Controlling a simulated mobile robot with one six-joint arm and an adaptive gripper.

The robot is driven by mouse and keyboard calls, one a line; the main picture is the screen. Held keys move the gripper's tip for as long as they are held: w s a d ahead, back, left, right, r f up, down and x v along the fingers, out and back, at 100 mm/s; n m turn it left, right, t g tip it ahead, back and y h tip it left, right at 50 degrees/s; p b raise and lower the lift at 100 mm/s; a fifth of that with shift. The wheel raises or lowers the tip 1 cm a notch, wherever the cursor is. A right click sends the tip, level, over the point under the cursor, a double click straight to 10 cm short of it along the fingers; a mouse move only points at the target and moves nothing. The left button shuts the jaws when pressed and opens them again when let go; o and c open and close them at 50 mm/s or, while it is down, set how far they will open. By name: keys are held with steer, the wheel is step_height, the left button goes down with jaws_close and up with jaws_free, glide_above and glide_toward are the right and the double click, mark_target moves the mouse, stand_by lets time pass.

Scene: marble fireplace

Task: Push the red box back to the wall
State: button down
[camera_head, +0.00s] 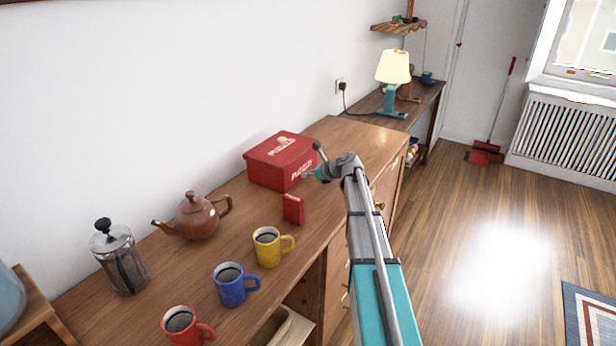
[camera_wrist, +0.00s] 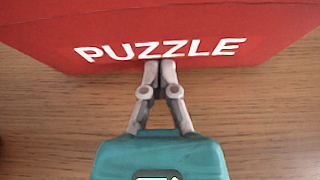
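The red box (camera_head: 283,160) with white "PUZZLE" lettering stands on the wooden sideboard (camera_head: 343,137), close to the white wall. From the head view I cannot tell whether its back touches the wall. In the wrist view the box (camera_wrist: 210,28) fills the top of the picture. My gripper (camera_wrist: 158,66) is shut, with its fingertips together at the lower edge of the box's lettered face. They hold nothing and look to be touching or very near that face. In the head view my gripper (camera_head: 312,174) is at the box's front right side, partly hidden by my wrist.
A small red object (camera_head: 293,209) stands in front of the box. A brown teapot (camera_head: 195,217), a French press (camera_head: 118,257) and yellow (camera_head: 267,249), blue (camera_head: 230,287) and red (camera_head: 181,325) mugs stand left of it. The sideboard top right of the box is clear.

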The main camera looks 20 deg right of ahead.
mark_target(302, 172)
steer(key=shift+w+a, duration=0.6)
steer(key=shift+w, duration=0.2)
steer(key=shift+w+a, duration=0.2)
steer(key=shift+w, duration=0.05)
steer(key=shift+w+a, duration=0.2)
steer(key=shift+w, duration=0.1)
steer(key=shift+s, duration=0.15)
steer(key=shift+s+d, duration=0.75)
steer(key=shift+s, duration=0.2)
steer(key=shift+s+d, duration=0.75)
steer(key=shift+s, duration=0.2)
steer(key=shift+r+p, duration=4)
steer(key=shift+p, duration=0.05)
